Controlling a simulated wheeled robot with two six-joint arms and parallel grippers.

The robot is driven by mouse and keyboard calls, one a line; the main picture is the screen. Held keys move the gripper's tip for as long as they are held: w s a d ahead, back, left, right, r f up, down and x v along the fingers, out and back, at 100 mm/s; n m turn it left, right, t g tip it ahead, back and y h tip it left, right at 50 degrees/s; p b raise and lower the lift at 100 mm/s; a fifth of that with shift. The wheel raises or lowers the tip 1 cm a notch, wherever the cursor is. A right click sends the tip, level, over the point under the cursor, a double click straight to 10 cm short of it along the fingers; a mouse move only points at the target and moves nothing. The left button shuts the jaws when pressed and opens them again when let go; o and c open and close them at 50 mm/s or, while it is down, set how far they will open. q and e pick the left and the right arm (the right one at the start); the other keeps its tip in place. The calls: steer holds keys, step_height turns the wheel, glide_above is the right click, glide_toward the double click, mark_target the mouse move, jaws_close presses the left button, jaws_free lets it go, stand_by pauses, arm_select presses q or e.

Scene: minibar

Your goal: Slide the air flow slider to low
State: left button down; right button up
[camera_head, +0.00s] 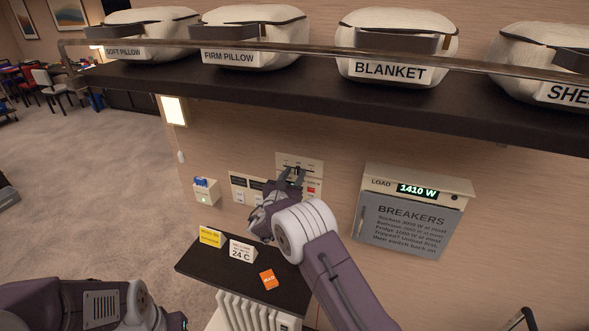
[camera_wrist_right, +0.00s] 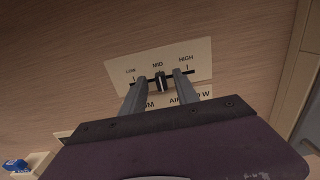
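The air flow panel (camera_wrist_right: 200,62) is a cream plate on the wood wall, marked LOW, MID and HIGH from left to right. It also shows in the head view (camera_head: 313,166). Its dark slider knob (camera_wrist_right: 161,82) stands at MID on a black slot. My right gripper (camera_wrist_right: 160,80) is open at the panel, one finger on each side of the knob, with gaps to it. In the head view my right gripper (camera_head: 290,175) reaches the panel and covers part of it. My left arm shows at the lower left, but its fingers are not in view.
A grey breaker box (camera_head: 408,225) with a 1410 W display is right of the panel. More switches (camera_head: 245,188) and a card holder (camera_head: 204,192) are on the left. A dark shelf (camera_head: 300,97) with labelled bags overhangs above. A small black table (camera_head: 225,268) with cards stands below.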

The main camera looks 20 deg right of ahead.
jaws_close()
stand_by(1.5)
